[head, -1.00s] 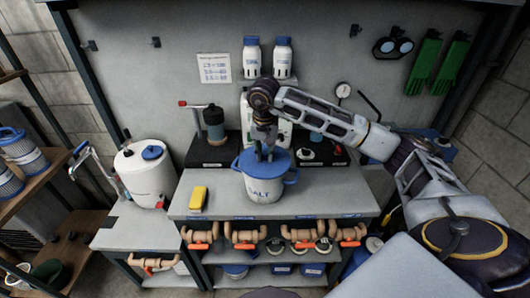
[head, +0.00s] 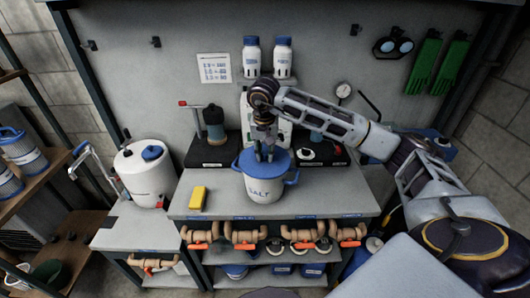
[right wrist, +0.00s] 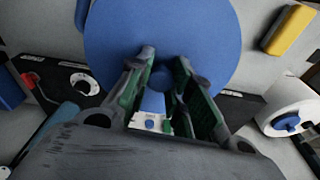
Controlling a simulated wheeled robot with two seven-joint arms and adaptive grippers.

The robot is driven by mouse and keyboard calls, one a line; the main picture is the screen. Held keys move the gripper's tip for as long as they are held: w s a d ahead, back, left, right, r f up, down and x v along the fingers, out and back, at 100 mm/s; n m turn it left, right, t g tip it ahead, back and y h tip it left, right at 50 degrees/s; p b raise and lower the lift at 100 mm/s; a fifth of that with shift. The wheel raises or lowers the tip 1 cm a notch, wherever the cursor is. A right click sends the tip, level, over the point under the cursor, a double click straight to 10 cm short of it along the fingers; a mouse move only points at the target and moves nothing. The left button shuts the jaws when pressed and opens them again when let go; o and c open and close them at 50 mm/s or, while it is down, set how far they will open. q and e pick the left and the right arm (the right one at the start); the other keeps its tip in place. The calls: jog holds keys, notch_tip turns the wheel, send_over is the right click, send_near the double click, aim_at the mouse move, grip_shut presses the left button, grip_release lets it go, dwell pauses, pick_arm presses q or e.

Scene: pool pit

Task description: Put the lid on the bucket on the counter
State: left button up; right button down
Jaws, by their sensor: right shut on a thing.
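The white bucket (head: 263,192), labelled SALT, stands upright on the grey counter (head: 330,204). The round blue lid (head: 279,163) is over the bucket's mouth and looks level; I cannot tell whether it is fully seated. My right gripper (head: 264,154) comes down from above and is shut on the lid's central knob. In the right wrist view the lid (right wrist: 205,35) fills the upper middle, with its knob (right wrist: 163,78) between the fingers of my right gripper (right wrist: 166,75). My left gripper is not in view.
A yellow block (head: 198,197) lies left of the bucket. A black-based pump (head: 213,130) stands behind left, and two white bottles (head: 267,60) are on the wall behind. A white tank (head: 147,175) stands on the lower left bench. The counter's right front is clear.

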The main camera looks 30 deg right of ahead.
jog(key=c, duration=1.2)
grip_release()
jog(key=o, duration=0.5)
jog(key=shift+r, duration=0.2)
jog(key=shift+r+p, duration=2)
jog(key=shift+r, duration=1.3)
